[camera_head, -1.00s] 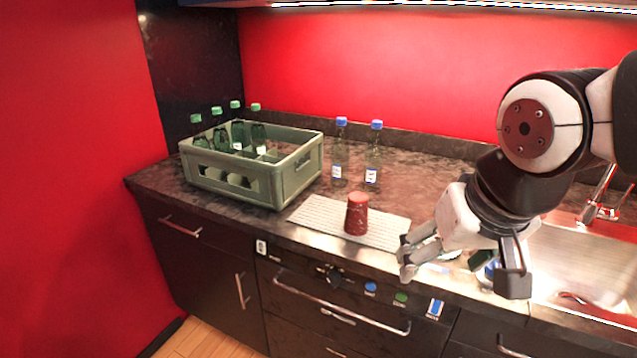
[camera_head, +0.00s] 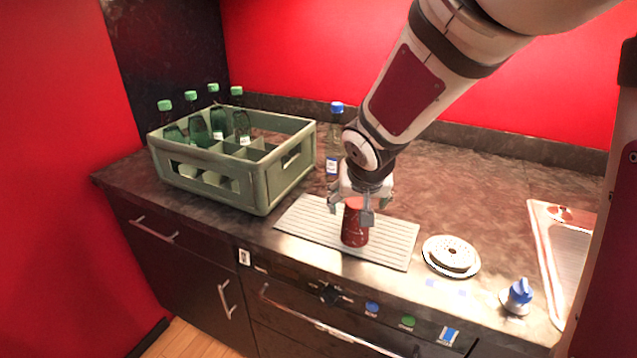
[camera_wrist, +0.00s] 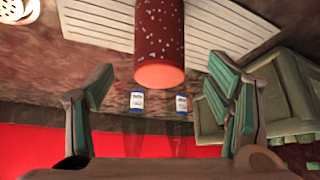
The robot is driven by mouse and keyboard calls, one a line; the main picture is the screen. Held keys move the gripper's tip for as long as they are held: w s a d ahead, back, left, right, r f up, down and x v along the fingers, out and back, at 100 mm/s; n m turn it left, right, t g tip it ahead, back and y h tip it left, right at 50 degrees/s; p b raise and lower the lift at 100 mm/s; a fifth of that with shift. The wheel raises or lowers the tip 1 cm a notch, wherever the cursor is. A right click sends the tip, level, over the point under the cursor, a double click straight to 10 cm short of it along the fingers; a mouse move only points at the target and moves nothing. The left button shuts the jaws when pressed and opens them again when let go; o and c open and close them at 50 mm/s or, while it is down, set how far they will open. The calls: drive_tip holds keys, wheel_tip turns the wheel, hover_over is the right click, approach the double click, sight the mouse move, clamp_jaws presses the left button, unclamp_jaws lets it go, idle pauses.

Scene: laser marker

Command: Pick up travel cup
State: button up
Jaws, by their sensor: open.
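The travel cup (camera_head: 354,228) is dark red with small light specks. It stands on the ribbed light mat (camera_head: 301,219) on the counter. My gripper (camera_head: 352,205) is above the cup in the head view, its fingers reaching down on either side of the cup's upper part. In the wrist view the cup (camera_wrist: 160,40) shows at the top middle, between the two open fingers (camera_wrist: 162,95), with gaps on both sides. The fingers do not visibly touch the cup.
A green crate (camera_head: 262,190) with several green-capped bottles stands left of the mat. A blue-capped bottle (camera_head: 334,150) stands behind the cup, partly hidden by my arm. A white plate with a sponge-like item (camera_head: 451,254), a blue-topped item (camera_head: 518,295) and the sink (camera_head: 570,245) lie to the right.

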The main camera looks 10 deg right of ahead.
drive_tip(key=b+x, duration=0.2)
drive_tip(key=x, duration=0.6)
drive_tip(key=shift+s+f, duration=0.1)
drive_tip(key=shift+f, duration=0.2)
drive_tip(key=shift+r, duration=0.1)
drive_tip(key=c, duration=1.5)
